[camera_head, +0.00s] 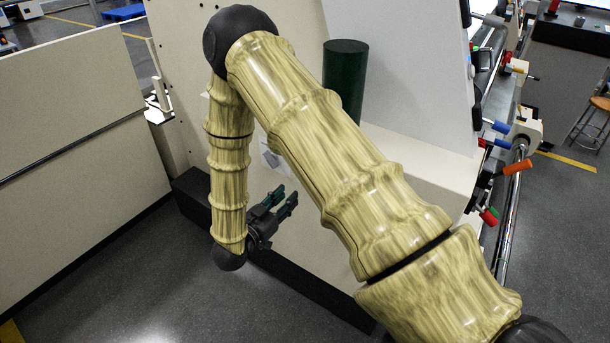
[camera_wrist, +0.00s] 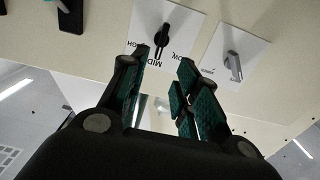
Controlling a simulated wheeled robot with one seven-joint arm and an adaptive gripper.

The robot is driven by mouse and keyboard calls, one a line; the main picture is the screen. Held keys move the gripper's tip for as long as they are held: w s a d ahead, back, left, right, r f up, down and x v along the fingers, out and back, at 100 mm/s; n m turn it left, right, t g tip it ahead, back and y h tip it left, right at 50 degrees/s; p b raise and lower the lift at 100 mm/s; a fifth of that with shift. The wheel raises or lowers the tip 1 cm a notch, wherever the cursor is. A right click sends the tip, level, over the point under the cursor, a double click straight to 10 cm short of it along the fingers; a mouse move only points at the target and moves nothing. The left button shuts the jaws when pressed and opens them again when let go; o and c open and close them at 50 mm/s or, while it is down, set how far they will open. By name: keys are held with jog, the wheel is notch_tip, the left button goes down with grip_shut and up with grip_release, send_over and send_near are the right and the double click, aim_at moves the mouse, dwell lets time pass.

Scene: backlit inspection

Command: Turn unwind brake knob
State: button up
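In the wrist view, a black pointer knob (camera_wrist: 162,42) sits on a white label plate (camera_wrist: 180,24) on the cream panel. The plate's print is upside down; "MID" is readable and the rest is partly covered. A grey knob (camera_wrist: 234,66) sits on a second plate (camera_wrist: 240,48) to the right. Neither label is legible enough to tell which is the unwind brake knob. My gripper (camera_wrist: 165,62) is open and empty, its fingertips spread just below the black knob, with no visible contact. In the head view, my gripper (camera_head: 287,196) is beside the machine's side panel.
The cream machine (camera_head: 410,150) fills the middle, with a dark green cylinder (camera_head: 345,80) on it. A rail with coloured handles, one orange (camera_head: 518,167), runs along its right. A cream partition (camera_head: 80,120) stands left. Grey floor (camera_head: 150,280) is open at lower left.

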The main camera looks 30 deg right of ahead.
jog(key=p+x, duration=0.3)
jog(key=x, duration=0.7)
jog(key=shift+d+p, duration=0.3)
jog(key=shift+d, duration=0.05)
jog(key=shift+w+r, duration=0.1)
jog(key=shift+c, duration=0.3)
grip_shut()
